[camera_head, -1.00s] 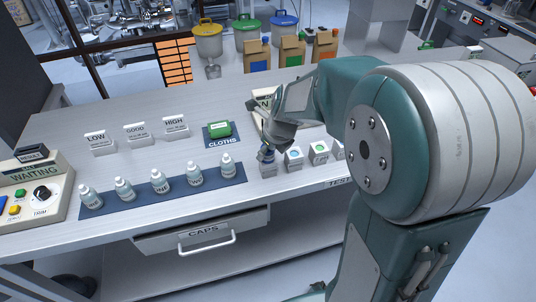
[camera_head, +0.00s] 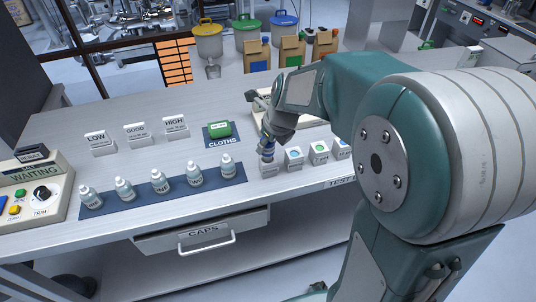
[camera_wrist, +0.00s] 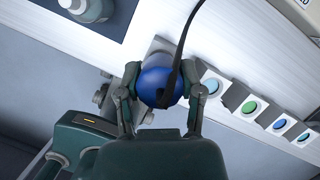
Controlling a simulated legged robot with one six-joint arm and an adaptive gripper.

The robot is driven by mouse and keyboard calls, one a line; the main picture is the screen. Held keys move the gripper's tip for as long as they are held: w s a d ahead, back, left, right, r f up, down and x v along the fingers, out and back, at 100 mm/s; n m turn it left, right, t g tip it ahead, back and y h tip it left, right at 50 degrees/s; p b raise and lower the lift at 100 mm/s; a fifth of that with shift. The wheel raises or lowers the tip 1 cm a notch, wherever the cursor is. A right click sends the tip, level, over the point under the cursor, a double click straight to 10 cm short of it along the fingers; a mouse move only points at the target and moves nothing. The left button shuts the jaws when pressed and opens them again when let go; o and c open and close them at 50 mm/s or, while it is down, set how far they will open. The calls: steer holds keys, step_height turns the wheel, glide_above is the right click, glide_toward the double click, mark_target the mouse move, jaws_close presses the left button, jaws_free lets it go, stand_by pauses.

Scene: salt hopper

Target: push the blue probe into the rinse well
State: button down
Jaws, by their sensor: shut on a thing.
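The blue probe (camera_wrist: 158,86) shows in the wrist view as a rounded blue top with a black cable running up from it. My gripper (camera_wrist: 155,92) is shut on it, one finger on each side. In the head view my gripper (camera_head: 268,150) points down above a small pale block (camera_head: 268,171), the leftmost in a row at the bench front. The probe's lower end is hidden, so I cannot tell how it sits in the block. The neighbouring blocks have coloured round tops: cyan (camera_head: 294,154), green (camera_head: 319,148) and blue (camera_head: 342,144). I cannot read which is the rinse well.
Several white bottles (camera_head: 160,182) stand on a dark blue mat (camera_head: 180,199) to the left. A green cloth pack (camera_head: 219,129) lies behind. A control box (camera_head: 40,197) is at the far left. A caps drawer (camera_head: 205,236) is under the bench front.

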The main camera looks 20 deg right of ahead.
steer(key=shift+r, duration=2.75)
steer(key=shift+r, duration=0.1)
